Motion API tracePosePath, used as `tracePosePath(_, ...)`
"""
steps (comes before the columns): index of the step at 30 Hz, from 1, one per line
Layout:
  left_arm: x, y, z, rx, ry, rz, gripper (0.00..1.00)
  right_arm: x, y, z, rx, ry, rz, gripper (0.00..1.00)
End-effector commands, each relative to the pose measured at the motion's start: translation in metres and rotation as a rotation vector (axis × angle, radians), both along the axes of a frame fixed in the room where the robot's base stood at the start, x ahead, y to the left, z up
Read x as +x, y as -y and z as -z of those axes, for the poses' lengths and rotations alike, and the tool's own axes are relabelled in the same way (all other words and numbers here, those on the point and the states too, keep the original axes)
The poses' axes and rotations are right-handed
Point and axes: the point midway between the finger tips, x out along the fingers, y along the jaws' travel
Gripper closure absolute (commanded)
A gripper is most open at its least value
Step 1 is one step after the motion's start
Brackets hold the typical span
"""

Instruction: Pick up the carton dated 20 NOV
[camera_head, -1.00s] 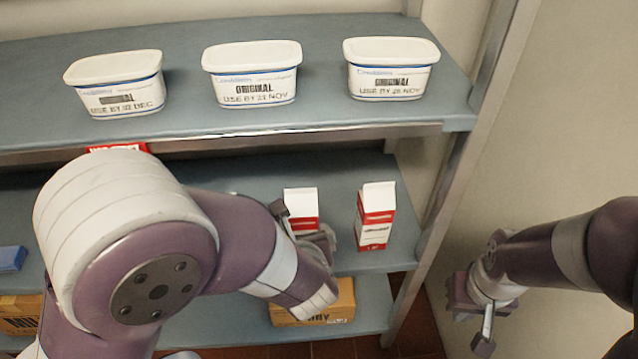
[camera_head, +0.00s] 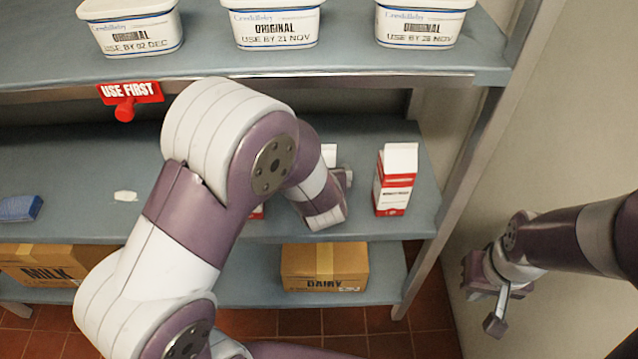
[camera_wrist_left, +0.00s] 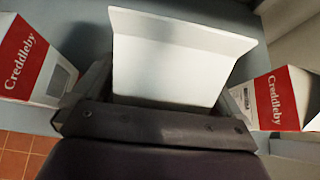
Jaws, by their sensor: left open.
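A red-and-white carton (camera_head: 395,182) stands upright on the middle shelf, right of my left gripper (camera_head: 338,182). Behind that gripper shows the white top of another carton (camera_head: 328,154). A red sliver (camera_head: 258,213) shows left of the wrist. In the left wrist view, a white carton top (camera_wrist_left: 175,55) sits between the jaws of my open left gripper (camera_wrist_left: 155,105); I cannot tell if they touch it. Creddleby cartons flank it at left (camera_wrist_left: 28,62) and right (camera_wrist_left: 272,100). I can read no carton date. My right gripper (camera_head: 486,305) looks open and empty beside the shelf unit.
White tubs dated 02 DEC (camera_head: 130,28), 21 NOV (camera_head: 275,24) and one at right (camera_head: 418,24) stand on the top shelf (camera_head: 330,60). A red USE FIRST sign (camera_head: 130,93) hangs below its edge. Boxes MILK (camera_head: 45,265) and DAIRY (camera_head: 324,268) are lower.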

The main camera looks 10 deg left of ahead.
Motion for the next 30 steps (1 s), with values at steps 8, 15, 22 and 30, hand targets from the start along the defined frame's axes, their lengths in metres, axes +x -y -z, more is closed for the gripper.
tracePosePath(8,0.0,0.0,0.0,0.0,0.0,0.0,0.68,0.0,0.0,0.0,0.0,0.0,0.0,1.0)
tracePosePath(15,0.001,0.0,-0.002,-0.001,0.005,0.0,1.0,0.0,0.0,-0.001,0.0,0.0,0.0,1.0)
tracePosePath(22,0.001,0.0,-0.028,-0.002,0.01,-0.002,1.0,0.0,0.0,-0.012,0.0,0.0,0.0,1.0)
tracePosePath(30,0.001,0.0,-0.087,-0.003,0.009,-0.001,1.0,0.0,0.0,-0.035,0.0,0.0,0.0,1.0)
